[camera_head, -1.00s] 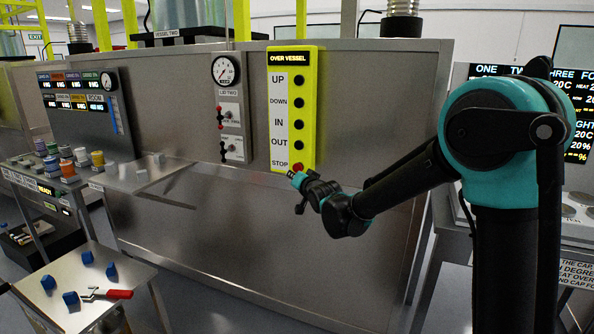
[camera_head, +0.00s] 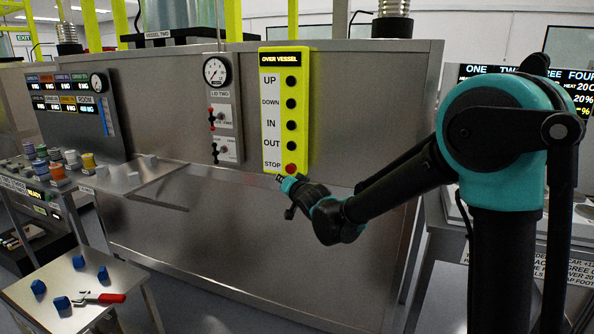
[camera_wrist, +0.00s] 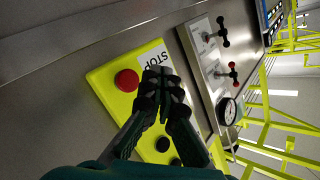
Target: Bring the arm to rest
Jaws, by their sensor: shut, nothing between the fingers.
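My arm (camera_head: 470,140) is black and teal and reaches left from the right side of the head view, bent at its joints. My gripper (camera_head: 281,179) is at the lower end of the yellow OVER VESSEL panel (camera_head: 299,60), close to the red STOP button (camera_head: 291,169). In the wrist view my gripper (camera_wrist: 162,78) is shut and empty, its fingertips together over the panel near the STOP label. The red button (camera_wrist: 127,80) is left of the fingertips, apart from them in that picture. Whether the fingers touch the panel I cannot tell.
A steel cabinet (camera_head: 240,230) stands behind my gripper. A gauge and switch panel (camera_head: 222,105) is left of the yellow panel. A steel shelf (camera_head: 165,190) juts out at left. A small table (camera_head: 60,280) with blue blocks and a red-handled tool is at lower left.

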